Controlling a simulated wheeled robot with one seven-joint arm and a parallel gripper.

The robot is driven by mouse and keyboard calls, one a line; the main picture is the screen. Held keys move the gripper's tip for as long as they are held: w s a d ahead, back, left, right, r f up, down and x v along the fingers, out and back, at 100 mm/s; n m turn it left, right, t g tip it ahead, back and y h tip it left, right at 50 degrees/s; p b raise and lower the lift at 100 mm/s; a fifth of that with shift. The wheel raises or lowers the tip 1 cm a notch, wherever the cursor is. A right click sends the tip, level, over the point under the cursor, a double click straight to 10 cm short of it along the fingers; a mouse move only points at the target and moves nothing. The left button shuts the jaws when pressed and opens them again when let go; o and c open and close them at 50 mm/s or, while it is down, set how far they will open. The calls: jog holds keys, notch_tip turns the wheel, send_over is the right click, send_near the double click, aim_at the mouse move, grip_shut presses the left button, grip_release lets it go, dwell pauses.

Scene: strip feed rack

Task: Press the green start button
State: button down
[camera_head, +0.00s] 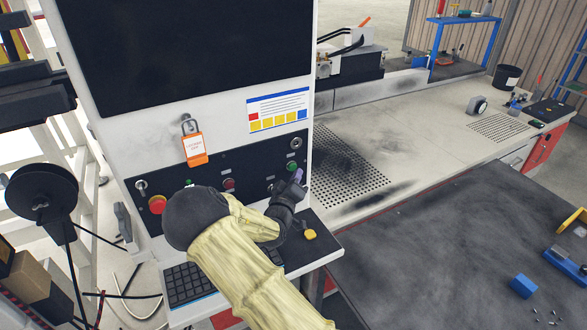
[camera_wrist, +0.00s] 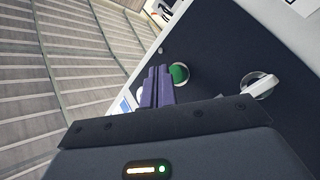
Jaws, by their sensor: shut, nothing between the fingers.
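The green button (camera_head: 291,166) is at the right end of the dark control panel, just above and left of my fingertips in the head view. In the wrist view the round green button (camera_wrist: 179,73) shows just right of the fingertips and is partly covered by them. My gripper (camera_head: 298,175) is shut and empty, its purple fingers close to the panel. In the wrist view my gripper (camera_wrist: 158,69) points toward the panel. I cannot tell whether the fingertips touch the button or panel.
The panel also bears a red mushroom button (camera_head: 157,204), a red button (camera_head: 228,184) and a key switch (camera_head: 296,144). A white-handled rotary switch (camera_wrist: 260,86) sits right of the green button. An orange tagged padlock (camera_head: 194,148) hangs above. A keyboard (camera_head: 190,284) lies on the shelf below.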

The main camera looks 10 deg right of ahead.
jog(key=s, duration=0.1)
jog(key=s+d, duration=0.1)
jog(key=s, duration=0.2)
jog(key=shift+s+d, duration=0.25)
jog(key=shift+s, duration=0.1)
dwell(0.4)
jog(key=shift+d, duration=0.1)
dwell(0.5)
jog(key=s+d+f+m+g+y, duration=0.2)
jog(key=s+f+m+g+y, duration=0.25)
jog(key=s+g, duration=0.3)
jog(key=s+r+g+y, duration=0.2)
jog(key=s+r+g, duration=0.1)
jog(key=s, duration=0.7)
jog(key=s+a+r+g+y, duration=0.1)
jog(key=s+r+g+y, duration=0.1)
jog(key=s, duration=0.7)
jog(key=shift+s+a+r+g, duration=0.3)
jog(key=shift+s+r+g, duration=0.15)
jog(key=shift+g, duration=0.3)
